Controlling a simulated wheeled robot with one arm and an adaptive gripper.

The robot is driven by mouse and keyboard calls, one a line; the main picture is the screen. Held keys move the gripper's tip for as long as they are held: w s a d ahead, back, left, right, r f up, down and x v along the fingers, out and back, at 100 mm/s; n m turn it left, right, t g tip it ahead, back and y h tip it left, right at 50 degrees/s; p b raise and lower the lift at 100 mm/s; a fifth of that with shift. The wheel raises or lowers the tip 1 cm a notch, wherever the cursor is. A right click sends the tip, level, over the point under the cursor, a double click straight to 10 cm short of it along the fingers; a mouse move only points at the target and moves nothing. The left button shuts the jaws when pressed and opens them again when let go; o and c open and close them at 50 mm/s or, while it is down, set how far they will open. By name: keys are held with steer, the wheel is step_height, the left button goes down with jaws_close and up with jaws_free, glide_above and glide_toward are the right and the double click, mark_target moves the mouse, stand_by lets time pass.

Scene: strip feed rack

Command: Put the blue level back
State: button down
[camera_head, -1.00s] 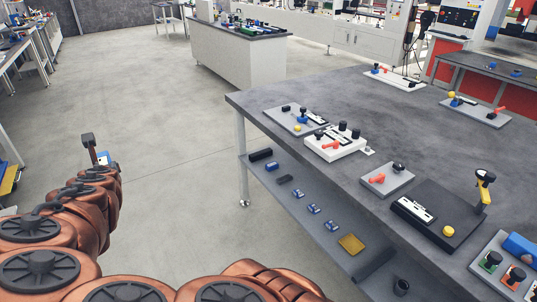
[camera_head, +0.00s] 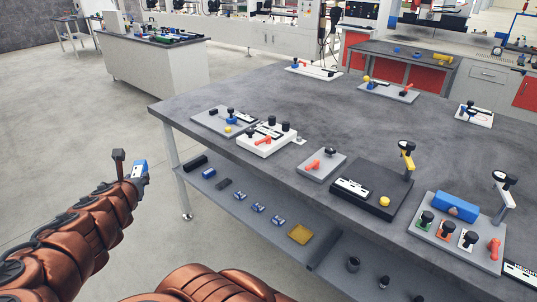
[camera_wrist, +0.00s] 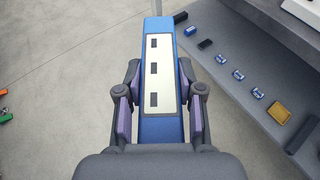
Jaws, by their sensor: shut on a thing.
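The blue level (camera_wrist: 160,128) is a long blue bar with a pale plate and dark slots on its face. In the wrist view it lies between the two fingers of my gripper (camera_wrist: 159,112), which is shut on it, and its far end points up the picture. In the head view, the blue level (camera_head: 140,168) shows at the end of my arm on the left, over open floor and apart from the table. My gripper (camera_head: 127,177) is partly hidden there by the arm.
A dark grey table (camera_head: 310,110) holds several control panels. A blue block (camera_head: 457,206) lies on the right panel (camera_head: 483,256). The lower shelf (camera_head: 238,205) carries small blue parts, dark blocks and a yellow tray (camera_head: 300,234). The floor left of the table is free.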

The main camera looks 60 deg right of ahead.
steer(key=s+d+m+g+h+b, duration=0.1)
steer(key=s+d+m+g, duration=0.2)
steer(key=s+d, duration=0.6)
steer(key=s+d+f+m+g+h+b, duration=0.1)
steer(key=s+d+m+g, duration=0.3)
steer(key=s+d, duration=0.4)
steer(key=s+d+f+m+g+h+b, duration=0.1)
steer(key=s+d+m+g, duration=0.3)
steer(key=s+d, duration=0.5)
steer(key=shift+s+d+g+h+b, duration=0.15)
steer(key=shift+d+b, duration=0.1)
steer(key=shift+d, duration=0.55)
steer(key=shift+s+d+g+h+b, duration=0.1)
steer(key=shift+d+g+b, duration=0.15)
steer(key=shift+d, duration=0.55)
steer(key=shift+s+d+g+h+b, duration=0.1)
steer(key=shift+d+b, duration=0.15)
steer(key=shift+d, duration=0.55)
steer(key=p, duration=0.2)
glide_above(297, 154)
steer(key=shift+f, duration=0.7)
steer(key=shift+w+f+b, duration=0.1)
steer(key=shift+f+b, duration=0.2)
steer(key=shift+f, duration=1.4)
